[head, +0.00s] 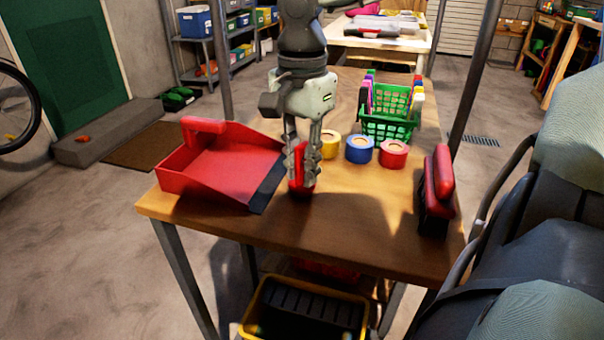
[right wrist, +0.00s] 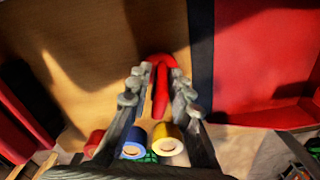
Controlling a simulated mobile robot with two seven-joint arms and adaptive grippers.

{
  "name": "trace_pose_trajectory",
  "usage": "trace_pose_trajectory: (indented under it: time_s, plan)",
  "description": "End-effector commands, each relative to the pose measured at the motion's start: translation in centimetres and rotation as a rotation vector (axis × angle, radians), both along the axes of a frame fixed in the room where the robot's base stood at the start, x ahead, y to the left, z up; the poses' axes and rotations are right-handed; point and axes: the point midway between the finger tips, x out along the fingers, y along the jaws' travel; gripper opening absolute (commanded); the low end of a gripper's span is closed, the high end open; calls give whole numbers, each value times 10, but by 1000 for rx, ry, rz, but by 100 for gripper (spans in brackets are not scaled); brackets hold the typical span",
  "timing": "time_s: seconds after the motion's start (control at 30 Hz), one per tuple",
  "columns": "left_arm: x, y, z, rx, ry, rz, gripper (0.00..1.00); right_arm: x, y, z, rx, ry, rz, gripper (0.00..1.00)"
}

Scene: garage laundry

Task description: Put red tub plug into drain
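The red tub plug (head: 302,187) stands on the wooden table near its front edge, beside the dustpan's dark lip. My right gripper (head: 303,166) points straight down over it, with one finger on each side of its upright red handle. In the right wrist view, the plug (right wrist: 160,85) lies between the fingertips of the right gripper (right wrist: 156,84), with gaps showing beside the handle. The fingers look apart and not closed on it. The fingers hide part of the plug. My left gripper is not in view.
A red dustpan (head: 215,168) lies left of the plug. Yellow (head: 330,146), blue (head: 359,149) and red (head: 393,153) tape rolls stand behind it to the right, before a green basket (head: 386,124). A red-handled brush (head: 438,190) stands at the right edge. The table's front (head: 340,235) is clear.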

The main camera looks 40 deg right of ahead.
Motion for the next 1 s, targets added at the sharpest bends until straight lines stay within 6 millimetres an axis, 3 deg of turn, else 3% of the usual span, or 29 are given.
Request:
trace_pose_trajectory:
  time_s: [0.13,0.67,0.87,1.0]
  plan:
    - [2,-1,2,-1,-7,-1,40,0,0,0,0,0,0,0]
    - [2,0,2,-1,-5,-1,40,1,0,8,0,-2,0,0]
    - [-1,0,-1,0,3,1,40,1,0,37,1,-6,-1,0]
    - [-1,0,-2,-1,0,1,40,2,0,77,0,-8,-1,0]
